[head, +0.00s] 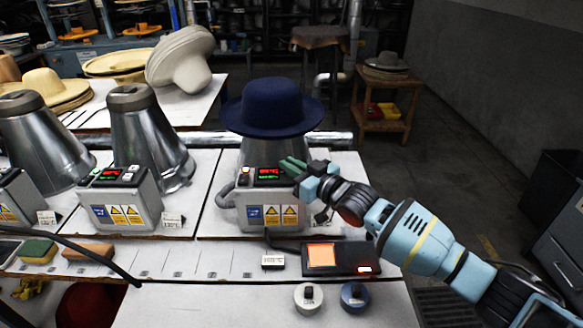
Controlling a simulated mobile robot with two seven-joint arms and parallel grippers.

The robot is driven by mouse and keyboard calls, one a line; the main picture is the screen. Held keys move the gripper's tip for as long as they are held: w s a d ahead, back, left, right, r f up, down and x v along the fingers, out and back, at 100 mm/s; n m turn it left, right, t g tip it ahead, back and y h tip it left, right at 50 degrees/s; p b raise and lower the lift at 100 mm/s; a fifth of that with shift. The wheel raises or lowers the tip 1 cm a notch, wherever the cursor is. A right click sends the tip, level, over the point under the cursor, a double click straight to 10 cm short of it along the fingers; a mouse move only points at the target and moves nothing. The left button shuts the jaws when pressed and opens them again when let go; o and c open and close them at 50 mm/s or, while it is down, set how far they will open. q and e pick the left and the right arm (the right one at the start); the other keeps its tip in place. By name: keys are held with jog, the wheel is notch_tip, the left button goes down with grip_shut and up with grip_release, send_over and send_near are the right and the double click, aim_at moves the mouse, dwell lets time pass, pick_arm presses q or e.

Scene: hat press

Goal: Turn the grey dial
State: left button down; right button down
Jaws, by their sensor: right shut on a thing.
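The control box (268,213) with a lit red and green display (269,174) stands in front of a metal cone that carries a dark blue hat (270,107). My right gripper (291,165) reaches in from the right. Its green fingers are shut at the top right corner of this box, beside the display. The grey dial there is hidden by the fingers, so its angle cannot be told. My left gripper is not in view.
Two more metal cones (150,138) with similar boxes (120,204) stand to the left. A dark panel with an orange screen (322,255), a white round knob (308,297) and a blue one (354,296) are in front. A sponge (38,250) lies at the left.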

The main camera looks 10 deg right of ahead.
dwell(0.4)
jog(key=c, duration=1.5)
grip_release()
jog(key=v, duration=0.7)
jog(key=shift+s+d, duration=0.25)
jog(key=shift+s, duration=0.05)
